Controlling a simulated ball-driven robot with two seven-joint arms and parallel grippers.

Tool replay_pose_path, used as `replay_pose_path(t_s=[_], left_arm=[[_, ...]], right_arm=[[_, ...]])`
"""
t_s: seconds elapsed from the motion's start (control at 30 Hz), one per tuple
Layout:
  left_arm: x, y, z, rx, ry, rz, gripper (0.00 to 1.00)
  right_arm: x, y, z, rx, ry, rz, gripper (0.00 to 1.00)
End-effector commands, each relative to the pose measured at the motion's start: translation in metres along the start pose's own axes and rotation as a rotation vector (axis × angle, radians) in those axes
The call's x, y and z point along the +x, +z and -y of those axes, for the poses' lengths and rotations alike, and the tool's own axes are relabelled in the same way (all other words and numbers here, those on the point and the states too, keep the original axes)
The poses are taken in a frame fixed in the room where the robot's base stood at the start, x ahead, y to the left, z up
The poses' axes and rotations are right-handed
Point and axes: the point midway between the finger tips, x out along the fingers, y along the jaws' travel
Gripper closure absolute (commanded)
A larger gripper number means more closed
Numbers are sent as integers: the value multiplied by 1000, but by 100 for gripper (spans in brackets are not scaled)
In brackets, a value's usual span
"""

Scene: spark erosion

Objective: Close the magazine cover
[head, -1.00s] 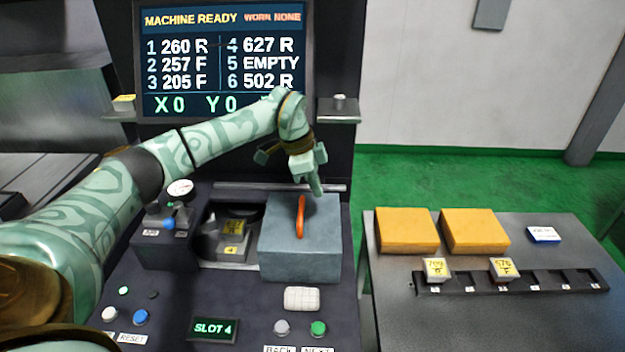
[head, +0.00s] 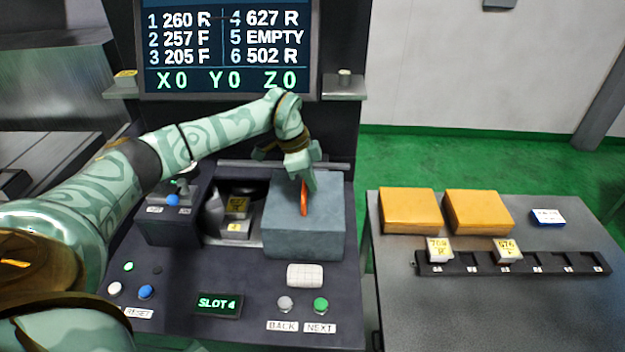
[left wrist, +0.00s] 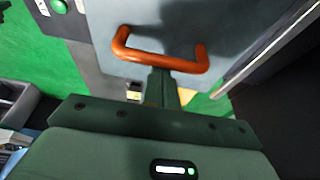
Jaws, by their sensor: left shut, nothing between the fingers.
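The magazine cover (head: 283,235) is a grey-blue block with an orange handle (head: 304,200) on its top. It sits over the right part of the magazine, and the opening (head: 237,208) to its left shows a yellow-labelled piece inside. My left gripper (head: 310,188) is shut and empty, pointing down beside the handle and hiding part of it. In the left wrist view the orange handle (left wrist: 160,60) spans just past my shut fingertips (left wrist: 162,80); I cannot tell whether they touch it. My right gripper is not in view.
The panel in front has buttons, a "SLOT 4" display (head: 217,304) and a white ribbed roll (head: 305,275). A screen (head: 228,50) stands behind. The table at right holds two orange blocks (head: 411,211), a blue-white box (head: 548,217) and a black rack (head: 515,263) with two labelled pieces.

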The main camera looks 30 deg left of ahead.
Motion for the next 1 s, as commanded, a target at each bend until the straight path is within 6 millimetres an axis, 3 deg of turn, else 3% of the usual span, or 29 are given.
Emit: replay_pose_path(t_s=[0.27, 0.7, 1.0], left_arm=[[-11, 24, 0, -4, -2, 3, 100], [-45, 132, 0, -6, -2, 5, 100], [-57, 175, 1, -2, -1, 2, 100]], right_arm=[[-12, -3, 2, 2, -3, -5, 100], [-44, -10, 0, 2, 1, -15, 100], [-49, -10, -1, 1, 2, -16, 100]])
